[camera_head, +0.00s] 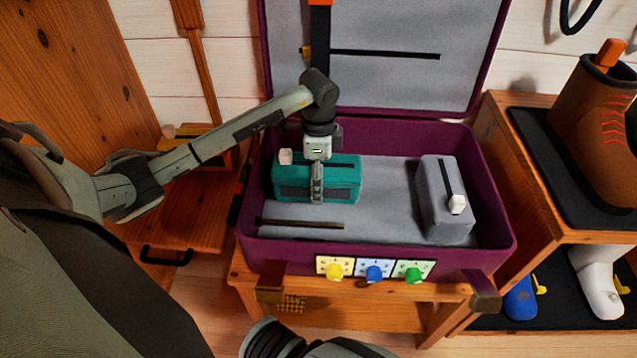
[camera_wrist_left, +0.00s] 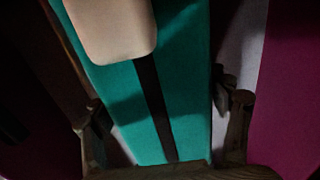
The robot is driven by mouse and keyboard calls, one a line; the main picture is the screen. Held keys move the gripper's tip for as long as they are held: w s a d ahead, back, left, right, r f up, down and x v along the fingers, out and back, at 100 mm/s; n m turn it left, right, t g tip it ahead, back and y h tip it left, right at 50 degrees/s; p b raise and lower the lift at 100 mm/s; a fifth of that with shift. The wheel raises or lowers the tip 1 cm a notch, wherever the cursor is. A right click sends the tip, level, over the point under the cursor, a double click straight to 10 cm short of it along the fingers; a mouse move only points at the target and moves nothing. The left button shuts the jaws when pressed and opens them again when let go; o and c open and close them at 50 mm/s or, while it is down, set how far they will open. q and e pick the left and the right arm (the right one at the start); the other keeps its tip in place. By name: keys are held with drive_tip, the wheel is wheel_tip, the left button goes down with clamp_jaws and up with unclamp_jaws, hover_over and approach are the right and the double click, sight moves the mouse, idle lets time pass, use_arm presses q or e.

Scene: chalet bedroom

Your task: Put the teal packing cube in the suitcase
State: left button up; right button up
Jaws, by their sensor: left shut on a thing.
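The teal packing cube (camera_head: 342,184) is inside the open purple suitcase (camera_head: 380,255), at the left of its grey-lined base. My left gripper (camera_head: 317,190) reaches down from above and is shut on the cube across its width. In the left wrist view the teal cube (camera_wrist_left: 180,90), with a black strip and a pale tab, lies between the two fingers (camera_wrist_left: 165,125). I cannot tell whether the cube rests on the suitcase floor or hangs just above it. My right gripper is not in view; only dark arm parts show at the bottom edge.
A grey packing cube (camera_head: 440,205) stands in the suitcase's right side. The lid (camera_head: 380,80) is open at the back. The suitcase floor between the cubes is clear. A wooden shelf (camera_head: 525,165) with boots (camera_head: 597,125) stands at the right.

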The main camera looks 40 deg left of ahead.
use_arm(q)
drive_tip(key=shift+f, duration=0.7)
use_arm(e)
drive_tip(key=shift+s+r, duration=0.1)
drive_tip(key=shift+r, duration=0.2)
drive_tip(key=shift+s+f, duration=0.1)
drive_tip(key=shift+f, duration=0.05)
use_arm(q)
drive_tip(key=shift+f, duration=0.25)
drive_tip(key=o, duration=1.3)
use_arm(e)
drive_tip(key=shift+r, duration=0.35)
use_arm(q)
drive_tip(key=shift+r, duration=0.1)
